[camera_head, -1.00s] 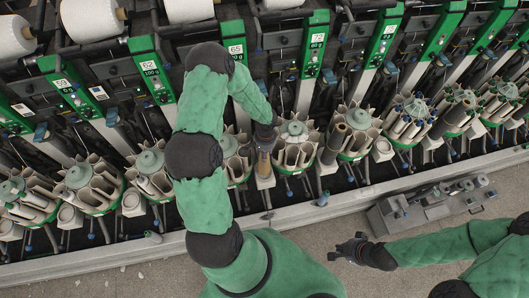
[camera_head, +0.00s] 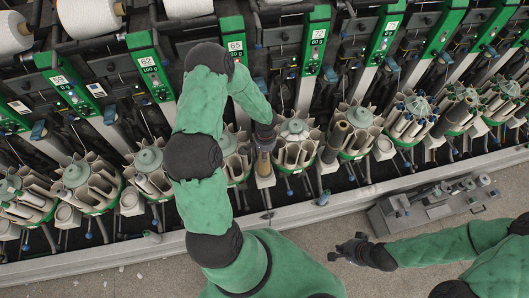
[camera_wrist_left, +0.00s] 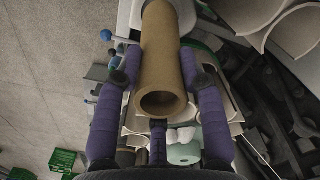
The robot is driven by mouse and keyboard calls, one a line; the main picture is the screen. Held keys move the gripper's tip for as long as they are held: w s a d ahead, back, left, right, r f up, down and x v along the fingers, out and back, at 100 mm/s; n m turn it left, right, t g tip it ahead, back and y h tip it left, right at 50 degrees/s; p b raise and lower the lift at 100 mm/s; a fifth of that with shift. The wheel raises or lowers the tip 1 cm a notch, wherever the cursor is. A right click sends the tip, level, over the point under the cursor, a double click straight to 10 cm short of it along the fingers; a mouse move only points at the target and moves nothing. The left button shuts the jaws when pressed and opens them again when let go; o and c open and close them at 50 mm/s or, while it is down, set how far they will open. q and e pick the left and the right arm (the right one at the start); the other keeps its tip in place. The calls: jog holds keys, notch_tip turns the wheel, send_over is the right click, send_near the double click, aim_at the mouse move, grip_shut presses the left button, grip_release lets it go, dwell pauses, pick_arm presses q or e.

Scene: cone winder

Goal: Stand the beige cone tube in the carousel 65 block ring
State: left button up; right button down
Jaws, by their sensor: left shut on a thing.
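The beige cone tube (camera_wrist_left: 163,55) is in my left gripper (camera_wrist_left: 158,82), whose purple fingers are shut on both sides of it. In the wrist view its hollow near end faces the camera, and its far end reaches a pale block at the top. In the head view my left gripper (camera_head: 263,147) is over a pale block (camera_head: 265,181) just right of the carousel at the 65 sign (camera_head: 236,48). The tube's lower end is at that block; I cannot tell whether it is inside the ring. My right gripper (camera_head: 350,248) is open and empty above the floor.
My left arm partly hides the 65 carousel (camera_head: 239,172). Another carousel (camera_head: 296,150) stands close to the right of the block. A grey rail (camera_head: 300,213) runs along the front. A grey metal fixture (camera_head: 430,205) lies at the right. The floor in front is mostly clear.

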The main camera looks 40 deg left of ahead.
pick_arm(q)
jog(key=shift+f+b, duration=1.25)
jog(key=shift+b, duration=0.1)
jog(key=o, duration=1.2)
notch_tip(320, 180, up, 12)
jog(key=shift+w+d, duration=0.1)
jog(key=shift+w, duration=0.05)
